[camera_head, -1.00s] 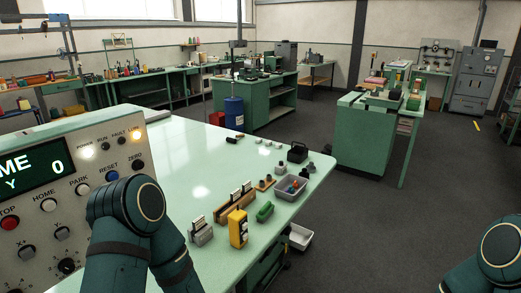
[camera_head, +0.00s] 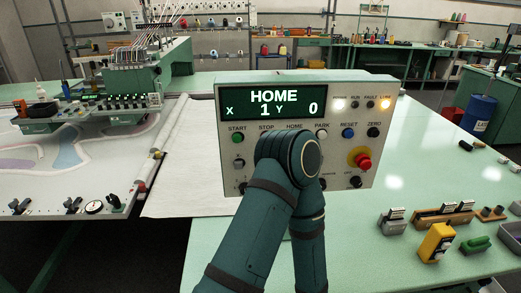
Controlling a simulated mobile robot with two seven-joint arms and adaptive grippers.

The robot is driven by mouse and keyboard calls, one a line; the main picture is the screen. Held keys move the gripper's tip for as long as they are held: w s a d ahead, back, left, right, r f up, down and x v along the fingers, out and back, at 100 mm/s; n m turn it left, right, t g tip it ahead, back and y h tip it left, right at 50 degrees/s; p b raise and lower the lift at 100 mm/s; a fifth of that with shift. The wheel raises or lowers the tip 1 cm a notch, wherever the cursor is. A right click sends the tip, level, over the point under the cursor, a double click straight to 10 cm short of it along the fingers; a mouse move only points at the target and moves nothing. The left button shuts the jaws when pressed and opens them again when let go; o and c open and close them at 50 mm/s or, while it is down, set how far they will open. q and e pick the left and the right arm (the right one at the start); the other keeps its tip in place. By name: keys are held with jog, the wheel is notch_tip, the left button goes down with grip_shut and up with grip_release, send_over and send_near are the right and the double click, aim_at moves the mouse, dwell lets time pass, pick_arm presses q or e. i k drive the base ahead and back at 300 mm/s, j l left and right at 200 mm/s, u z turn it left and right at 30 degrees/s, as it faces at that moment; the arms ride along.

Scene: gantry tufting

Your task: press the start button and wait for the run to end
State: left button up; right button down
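The control panel (camera_head: 225,110) stands on the pale green table. Its display (camera_head: 276,102) reads HOME, X 1, Y 0. The green start button (camera_head: 238,138) is at the panel's left, uncovered and under the START label. My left gripper is hidden behind that wrist, so contact with the panel cannot be told. My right gripper is out of view.
The tufting machine (camera_head: 130,80) and its framed cloth (camera_head: 75,155) are at left. A red emergency knob (camera_head: 364,162) sits on the panel's right. A yellow device (camera_head: 436,242) and grey block (camera_head: 393,221) lie at right.

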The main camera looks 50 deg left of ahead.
aim_at(237, 138)
jog(key=u, duration=1.2)
